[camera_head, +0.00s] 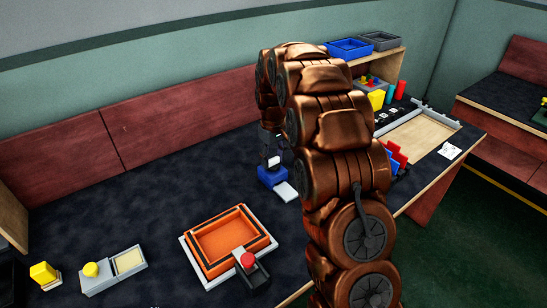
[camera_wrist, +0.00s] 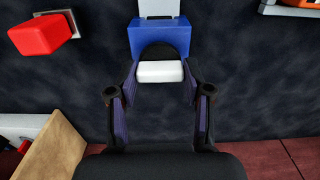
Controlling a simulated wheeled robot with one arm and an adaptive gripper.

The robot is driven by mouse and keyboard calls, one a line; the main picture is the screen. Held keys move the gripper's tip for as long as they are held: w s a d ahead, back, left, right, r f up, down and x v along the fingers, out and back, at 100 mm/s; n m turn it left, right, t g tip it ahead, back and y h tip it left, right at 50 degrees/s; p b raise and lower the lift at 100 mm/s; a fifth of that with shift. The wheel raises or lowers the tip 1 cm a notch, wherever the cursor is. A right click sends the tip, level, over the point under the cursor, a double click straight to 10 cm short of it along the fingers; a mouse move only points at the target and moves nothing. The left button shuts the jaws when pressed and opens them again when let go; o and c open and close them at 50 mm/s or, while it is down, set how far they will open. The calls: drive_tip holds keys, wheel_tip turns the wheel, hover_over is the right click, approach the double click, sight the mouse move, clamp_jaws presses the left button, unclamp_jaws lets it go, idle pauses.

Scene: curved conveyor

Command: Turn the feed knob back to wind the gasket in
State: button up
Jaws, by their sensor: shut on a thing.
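A small blue housing (camera_head: 270,178) stands on the dark table, with a flat white plate (camera_head: 286,191) out from its lower right side. In the wrist view the blue housing (camera_wrist: 165,38) is at the top middle, with a dark round part and a white bar-shaped knob (camera_wrist: 160,72) on its near side. My gripper (camera_wrist: 160,75) has a finger at each end of the white knob and is shut on it. In the head view my gripper (camera_head: 271,155) comes down onto the housing from above, partly behind my arm. I cannot make out a gasket.
An orange tray (camera_head: 222,240) with a red-knobbed black device (camera_head: 248,262) stands in front. Yellow-topped blocks (camera_head: 43,273) are at front left. A shelf with blue and grey bins (camera_head: 348,48) is at back right. A red block (camera_wrist: 42,35) shows in the wrist view.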

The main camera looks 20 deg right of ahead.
sight(273, 158)
drive_tip(key=o, duration=1.2)
drive_tip(key=shift+c, duration=0.2)
drive_tip(key=shift+r, duration=0.1)
wheel_tip(273, 158, up, 12)
